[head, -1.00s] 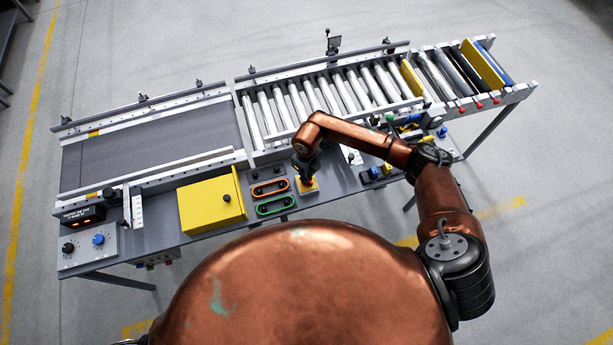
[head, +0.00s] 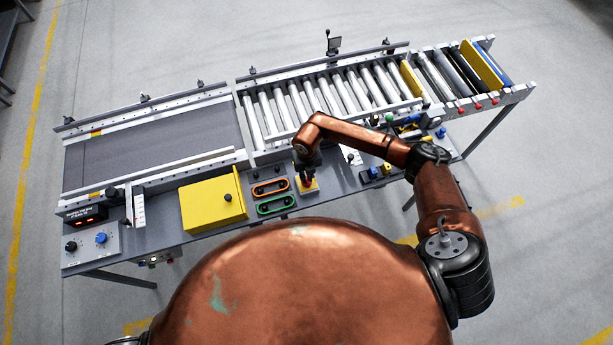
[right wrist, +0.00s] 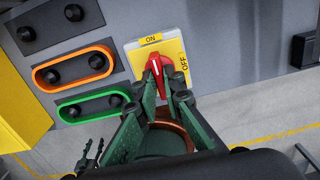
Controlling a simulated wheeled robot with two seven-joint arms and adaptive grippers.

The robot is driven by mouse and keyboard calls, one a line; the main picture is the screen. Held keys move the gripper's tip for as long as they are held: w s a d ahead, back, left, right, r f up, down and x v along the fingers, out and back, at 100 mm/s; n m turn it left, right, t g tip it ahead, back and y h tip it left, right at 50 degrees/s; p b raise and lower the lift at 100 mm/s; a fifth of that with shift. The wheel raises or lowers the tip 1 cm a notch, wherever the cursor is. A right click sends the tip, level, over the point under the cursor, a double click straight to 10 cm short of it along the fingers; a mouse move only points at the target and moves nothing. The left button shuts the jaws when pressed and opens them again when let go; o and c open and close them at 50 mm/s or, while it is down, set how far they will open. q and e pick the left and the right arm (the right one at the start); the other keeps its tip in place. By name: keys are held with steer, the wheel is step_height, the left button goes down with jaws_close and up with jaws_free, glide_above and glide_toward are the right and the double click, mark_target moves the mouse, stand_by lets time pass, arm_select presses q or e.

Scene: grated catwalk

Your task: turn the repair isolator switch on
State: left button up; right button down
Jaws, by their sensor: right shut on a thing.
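The repair isolator switch is a yellow plate (right wrist: 178,46) with a red rotary handle (right wrist: 155,67). Its ON label sits at the top and its OFF label on the right side in the right wrist view. The handle points up toward ON, leaning slightly left. My right gripper (right wrist: 164,84) is shut on the red handle, with its dark green fingers on either side of it. In the head view the yellow plate (head: 310,189) lies partly under my right gripper (head: 306,177). My left gripper is not in view.
An orange-ringed button pair (head: 270,187) and a green-ringed pair (head: 276,204) sit left of the switch. A yellow box (head: 212,204) stands farther left. The roller conveyor (head: 320,98) lies behind, and blue-marked controls (head: 375,172) sit to the right.

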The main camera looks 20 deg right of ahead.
mark_target(307, 178)
steer(key=c, duration=2)
jaws_free()
steer(key=shift+c, duration=0.2)
step_height(307, 178, up, 12)
